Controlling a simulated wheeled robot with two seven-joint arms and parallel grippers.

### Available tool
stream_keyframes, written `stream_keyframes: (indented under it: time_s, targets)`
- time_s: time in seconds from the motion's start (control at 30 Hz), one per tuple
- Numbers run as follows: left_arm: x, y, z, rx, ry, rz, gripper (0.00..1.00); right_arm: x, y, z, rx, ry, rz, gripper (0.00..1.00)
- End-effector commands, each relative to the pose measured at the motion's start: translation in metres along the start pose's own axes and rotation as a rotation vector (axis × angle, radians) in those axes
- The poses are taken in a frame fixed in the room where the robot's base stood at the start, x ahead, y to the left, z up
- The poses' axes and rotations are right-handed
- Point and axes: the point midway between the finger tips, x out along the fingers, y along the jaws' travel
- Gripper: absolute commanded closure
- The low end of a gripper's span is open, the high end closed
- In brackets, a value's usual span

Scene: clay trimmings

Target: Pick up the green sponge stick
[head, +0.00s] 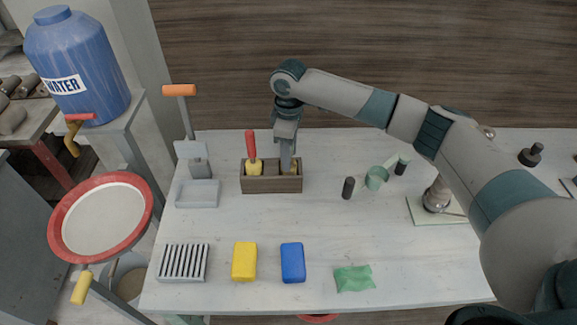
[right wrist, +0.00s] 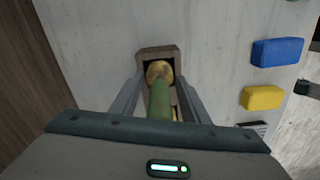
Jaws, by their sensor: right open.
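The green sponge stick (right wrist: 159,102) has a green handle and a yellowish round sponge head. It stands in the right part of the wooden box (head: 272,185). In the head view my gripper mostly hides it, and only a bit of its sponge (head: 293,170) shows. My right gripper (head: 287,164) points down over that part of the box. In the right wrist view its open fingers (right wrist: 160,82) stand on either side of the stick, with a gap visible at each side. My left gripper is not in view.
A red-handled sponge stick (head: 251,147) stands in the box's left part. A grey tray (head: 197,194) and an orange-handled tool (head: 184,115) are left of it. Yellow (head: 244,261) and blue (head: 292,262) blocks and a green cloth (head: 354,279) lie in front.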

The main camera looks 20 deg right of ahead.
Motion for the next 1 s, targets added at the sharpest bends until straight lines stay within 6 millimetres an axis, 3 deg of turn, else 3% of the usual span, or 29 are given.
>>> stream_keyframes:
  time_s: [0.1, 0.2, 0.23, 0.67, 1.0]
  targets:
    - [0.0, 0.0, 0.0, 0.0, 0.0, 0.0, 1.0, 0.0, 0.0, 0.0, 0.0, 0.0, 0.0, 0.61]
    - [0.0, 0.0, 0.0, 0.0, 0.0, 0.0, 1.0, 0.0, 0.0, 0.0, 0.0, 0.0, 0.0, 0.85]
    - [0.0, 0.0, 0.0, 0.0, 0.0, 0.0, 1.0, 0.0, 0.0, 0.0, 0.0, 0.0, 0.0, 0.86]
    - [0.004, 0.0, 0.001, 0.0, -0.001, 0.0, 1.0, -0.007, 0.0, -0.001, 0.0, 0.002, 0.0, 0.86]
    - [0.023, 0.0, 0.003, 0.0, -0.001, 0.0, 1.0, -0.055, 0.001, -0.001, 0.0, 0.003, 0.002, 0.86]
